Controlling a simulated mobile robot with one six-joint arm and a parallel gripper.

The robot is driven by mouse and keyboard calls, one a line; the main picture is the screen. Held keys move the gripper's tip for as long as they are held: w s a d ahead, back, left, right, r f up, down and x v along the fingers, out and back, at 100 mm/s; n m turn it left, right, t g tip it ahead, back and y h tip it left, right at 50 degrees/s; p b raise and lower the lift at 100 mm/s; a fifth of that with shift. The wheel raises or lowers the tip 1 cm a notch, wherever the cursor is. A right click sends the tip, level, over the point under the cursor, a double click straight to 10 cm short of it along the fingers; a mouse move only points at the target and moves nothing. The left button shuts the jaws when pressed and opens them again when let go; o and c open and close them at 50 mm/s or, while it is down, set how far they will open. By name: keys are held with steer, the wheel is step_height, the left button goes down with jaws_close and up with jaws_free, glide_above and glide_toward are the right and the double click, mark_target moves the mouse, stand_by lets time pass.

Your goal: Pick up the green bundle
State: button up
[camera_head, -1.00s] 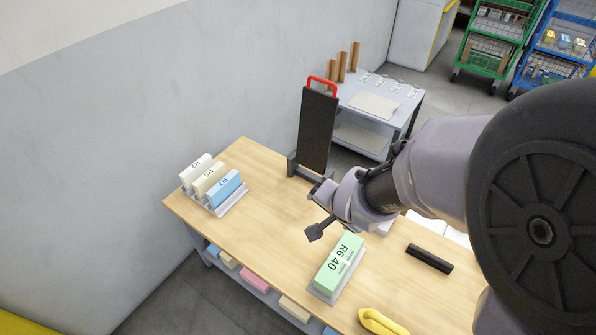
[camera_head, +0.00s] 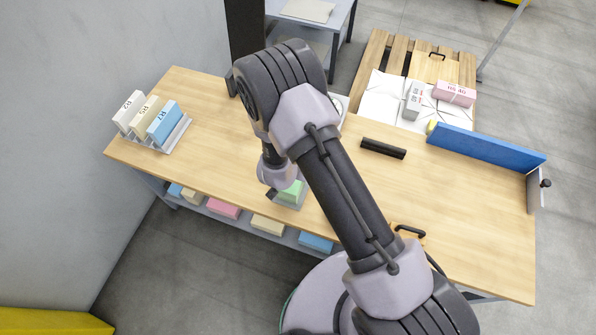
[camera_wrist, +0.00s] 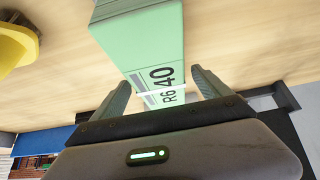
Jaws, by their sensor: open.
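In the wrist view the green bundle (camera_wrist: 138,40) runs from the top edge down toward my gripper (camera_wrist: 160,91). My gripper is open, with one finger on each side of the bundle's labelled end; gaps show beside the bundle. In the head view only one dark finger of my gripper (camera_head: 272,194) shows, at the bundle's left. I cannot tell whether either finger touches it.
A rack (camera_head: 172,137) with white, cream and blue bundles stands at the table's left. A yellow object (camera_wrist: 17,45) is near the bundle in the wrist view.

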steer(key=b+x, duration=0.1)
steer(key=x, duration=0.3)
steer(key=shift+w+d, duration=0.1)
steer(key=shift+w, duration=0.05)
steer(key=shift+r, duration=0.1)
jaws_close()
